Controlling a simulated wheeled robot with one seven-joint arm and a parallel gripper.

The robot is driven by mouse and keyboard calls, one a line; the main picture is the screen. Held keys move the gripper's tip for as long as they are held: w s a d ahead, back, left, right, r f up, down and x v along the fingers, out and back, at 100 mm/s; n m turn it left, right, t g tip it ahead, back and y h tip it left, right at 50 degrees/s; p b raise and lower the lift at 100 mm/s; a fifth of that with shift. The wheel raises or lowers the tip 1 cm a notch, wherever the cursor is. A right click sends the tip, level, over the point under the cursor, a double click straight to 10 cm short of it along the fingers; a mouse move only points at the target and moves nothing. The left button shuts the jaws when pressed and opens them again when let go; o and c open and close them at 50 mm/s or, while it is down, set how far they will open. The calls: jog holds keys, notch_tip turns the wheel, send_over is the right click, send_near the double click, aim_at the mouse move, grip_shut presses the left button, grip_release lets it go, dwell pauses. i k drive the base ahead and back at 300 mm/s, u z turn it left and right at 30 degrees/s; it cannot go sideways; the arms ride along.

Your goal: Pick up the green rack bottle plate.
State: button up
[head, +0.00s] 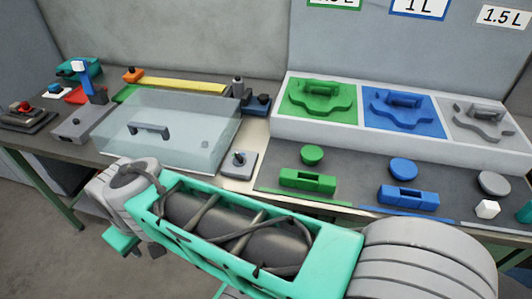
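The green rack bottle plate (315,98) lies in the leftmost bay of a white, sloped rack (283,130) at the back right of the bench. It is a green panel with a raised, wavy-edged shape and a grip block on top. A blue plate (402,108) and a grey plate (481,121) lie in the bays to its right. My arm reaches across the front of the picture towards the left, below and apart from the green plate. The end of my arm shows at the lower left, but I cannot make out the gripper's fingers or anything held.
A green block (307,181) and green disc (312,154) lie before the rack, with a blue block (408,196) and blue disc (403,169) to their right. A clear-lidded box (180,130) stands left. Levers and small devices crowd the bench's left end.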

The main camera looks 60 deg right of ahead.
aim_at(311, 155)
jog(key=u, duration=0.15)
jog(key=k, duration=1)
jog(key=u, duration=0.2)
jog(key=i, duration=0.3)
jog(key=z, duration=0.05)
